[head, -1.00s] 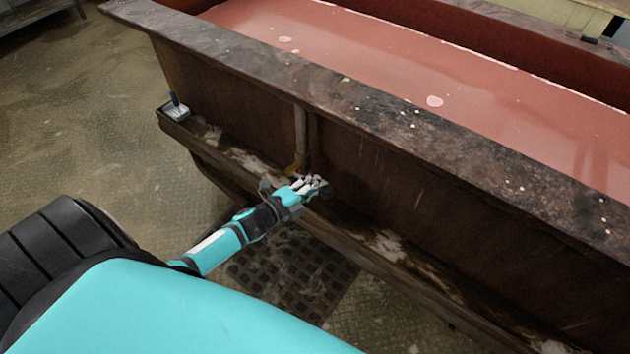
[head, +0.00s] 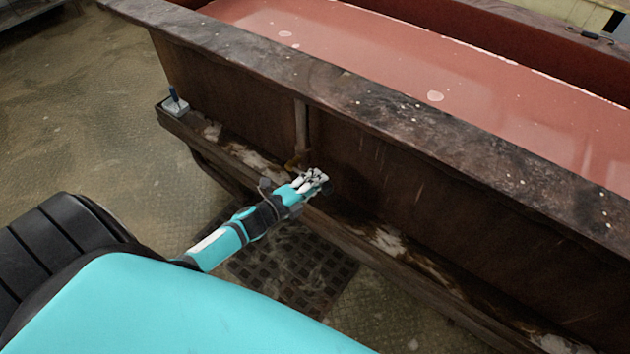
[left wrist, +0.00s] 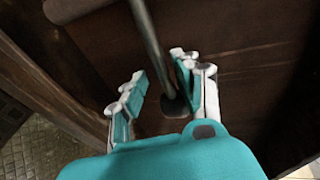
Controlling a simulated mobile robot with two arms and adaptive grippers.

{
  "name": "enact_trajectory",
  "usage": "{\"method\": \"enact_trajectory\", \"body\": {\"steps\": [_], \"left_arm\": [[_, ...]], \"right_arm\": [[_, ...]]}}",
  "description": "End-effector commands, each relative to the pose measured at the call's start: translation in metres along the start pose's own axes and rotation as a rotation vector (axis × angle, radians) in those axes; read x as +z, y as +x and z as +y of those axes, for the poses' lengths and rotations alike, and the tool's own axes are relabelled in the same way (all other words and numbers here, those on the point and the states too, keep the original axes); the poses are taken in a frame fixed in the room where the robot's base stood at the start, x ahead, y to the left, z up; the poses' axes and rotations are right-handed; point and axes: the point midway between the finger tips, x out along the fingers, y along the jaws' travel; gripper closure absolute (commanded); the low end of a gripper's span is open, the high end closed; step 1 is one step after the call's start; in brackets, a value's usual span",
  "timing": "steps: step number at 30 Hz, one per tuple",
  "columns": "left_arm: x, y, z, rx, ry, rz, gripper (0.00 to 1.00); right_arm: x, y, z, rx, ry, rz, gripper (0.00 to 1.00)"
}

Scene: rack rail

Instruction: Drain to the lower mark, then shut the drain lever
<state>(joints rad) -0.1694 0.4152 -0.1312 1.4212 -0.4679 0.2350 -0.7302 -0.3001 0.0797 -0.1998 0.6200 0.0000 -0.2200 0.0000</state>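A long brown tank (head: 230,85) holds reddish liquid (head: 390,55) with a few pale patches on its surface. I cannot make out a lower mark. My left gripper (head: 318,178) is low against the near wall, beside a vertical pipe (head: 301,125). In the left wrist view, a grey rod with a dark rounded end (left wrist: 172,101), which looks like the drain lever, lies between the two fingers (left wrist: 160,82). The fingers are apart, with a gap to the rod on the left side. The lever is not clear in the head view. My right gripper is not in view.
A small box with a blue handle (head: 174,104) sits at the left end of the tank's lower ledge (head: 245,155). A dark floor grate (head: 295,275) lies below my left arm. The floor (head: 90,140) at the left is open.

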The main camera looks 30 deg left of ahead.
Motion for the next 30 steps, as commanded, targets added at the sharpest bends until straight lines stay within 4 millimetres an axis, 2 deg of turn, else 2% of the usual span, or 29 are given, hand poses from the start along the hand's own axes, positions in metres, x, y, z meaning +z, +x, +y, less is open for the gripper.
{"method": "enact_trajectory", "body": {"steps": [7, 11, 14, 24, 30], "left_arm": [[0.001, 0.001, -0.003, -0.005, -0.002, -0.001, 0.66], [0.001, -0.006, -0.003, -0.005, -0.002, -0.001, 0.66], [0.0, -0.02, -0.002, -0.004, -0.003, 0.0, 0.66], [0.0, -0.091, 0.0, -0.001, -0.003, -0.001, 0.66], [0.0, -0.115, -0.001, -0.003, -0.002, -0.001, 0.66]], "right_arm": [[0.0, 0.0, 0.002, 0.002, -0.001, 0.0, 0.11], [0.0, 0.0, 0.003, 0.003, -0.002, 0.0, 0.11], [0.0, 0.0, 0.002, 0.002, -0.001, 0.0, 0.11], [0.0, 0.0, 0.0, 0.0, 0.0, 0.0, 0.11], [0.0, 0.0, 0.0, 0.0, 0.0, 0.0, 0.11]]}}
